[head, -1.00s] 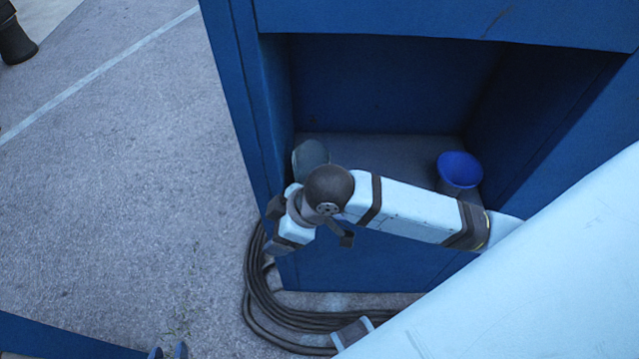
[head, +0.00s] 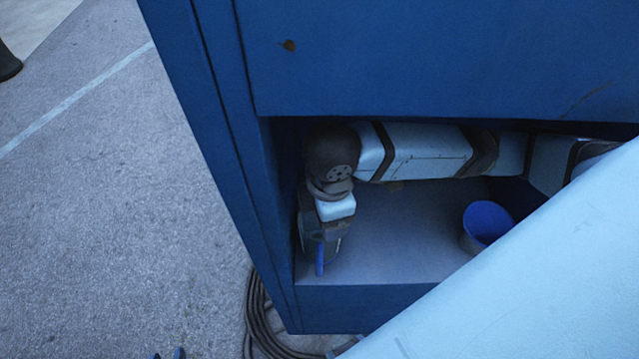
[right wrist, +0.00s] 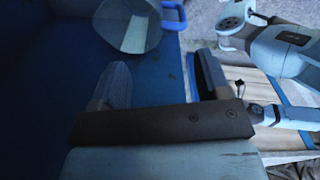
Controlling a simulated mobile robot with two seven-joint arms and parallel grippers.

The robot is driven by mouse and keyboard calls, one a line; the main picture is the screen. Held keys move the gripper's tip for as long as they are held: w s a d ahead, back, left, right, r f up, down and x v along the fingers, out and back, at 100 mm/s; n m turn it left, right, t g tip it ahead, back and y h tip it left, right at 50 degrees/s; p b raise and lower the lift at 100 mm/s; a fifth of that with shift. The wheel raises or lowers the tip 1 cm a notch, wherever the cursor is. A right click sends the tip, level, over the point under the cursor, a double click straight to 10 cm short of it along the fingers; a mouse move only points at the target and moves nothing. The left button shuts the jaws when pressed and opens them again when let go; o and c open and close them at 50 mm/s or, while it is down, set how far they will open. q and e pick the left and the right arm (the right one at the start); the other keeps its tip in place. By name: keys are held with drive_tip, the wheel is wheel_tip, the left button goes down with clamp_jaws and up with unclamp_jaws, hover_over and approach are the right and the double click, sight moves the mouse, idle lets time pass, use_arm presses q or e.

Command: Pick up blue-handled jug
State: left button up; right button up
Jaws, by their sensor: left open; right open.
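The jug (head: 332,252) stands on the cabinet shelf near its left wall, its blue handle (head: 320,259) facing the front. My right gripper (head: 325,228) is inside the cabinet directly over the jug, and its wrist hides much of the jug. In the right wrist view the grey jug (right wrist: 125,28) and its blue handle (right wrist: 173,14) lie beyond the open fingers of my right gripper (right wrist: 160,62); nothing is between them.
The blue cabinet (head: 430,60) has side walls and a top panel close around my right arm. A blue bucket (head: 488,222) stands on the shelf to the right. A coiled dark cable (head: 258,318) lies on the ground below. Open pavement (head: 110,200) is at left.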

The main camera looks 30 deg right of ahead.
sight(320, 244)
wheel_tip(320, 244, down, 13)
drive_tip(key=shift+s+a+f, duration=0.15)
drive_tip(key=shift+s+a, duration=0.05)
drive_tip(key=shift+s, duration=0.25)
drive_tip(key=shift+c, duration=0.5)
clamp_jaws()
